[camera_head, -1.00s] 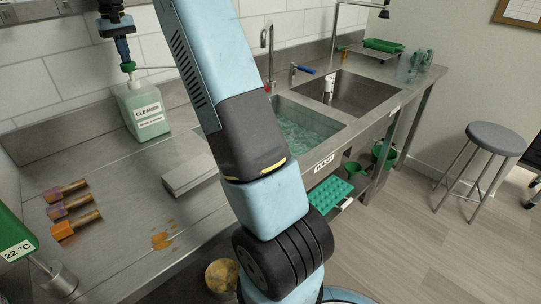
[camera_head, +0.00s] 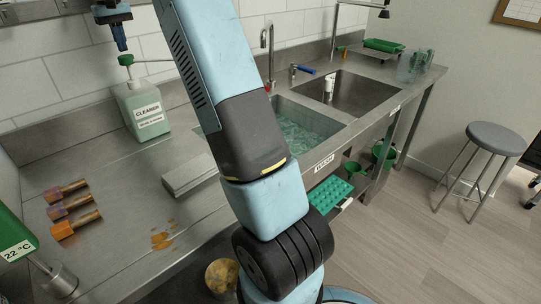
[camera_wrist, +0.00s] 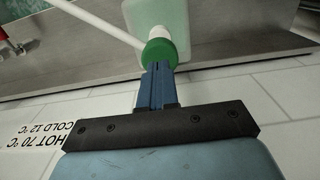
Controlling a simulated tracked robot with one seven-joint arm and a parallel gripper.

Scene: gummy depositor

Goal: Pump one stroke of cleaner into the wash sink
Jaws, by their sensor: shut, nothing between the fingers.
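The cleaner bottle (camera_head: 144,111) is a pale green, labelled block standing upright at the back of the steel counter. Its green pump head (camera_head: 125,60) is on top, with a white spout reaching right toward the wash sink (camera_head: 312,106); my arm hides the spout's end. The sink holds greenish water. My gripper (camera_head: 122,49) is shut and empty, pointing down just above the pump head. In the wrist view, the blue fingers (camera_wrist: 157,70) lie together in line with the green pump head (camera_wrist: 158,50); I cannot tell there whether they touch it.
The tiled wall (camera_head: 60,55) is close behind the bottle. A grey block (camera_head: 190,178) and several wooden-handled tools (camera_head: 75,209) lie on the counter. My arm crosses the middle.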

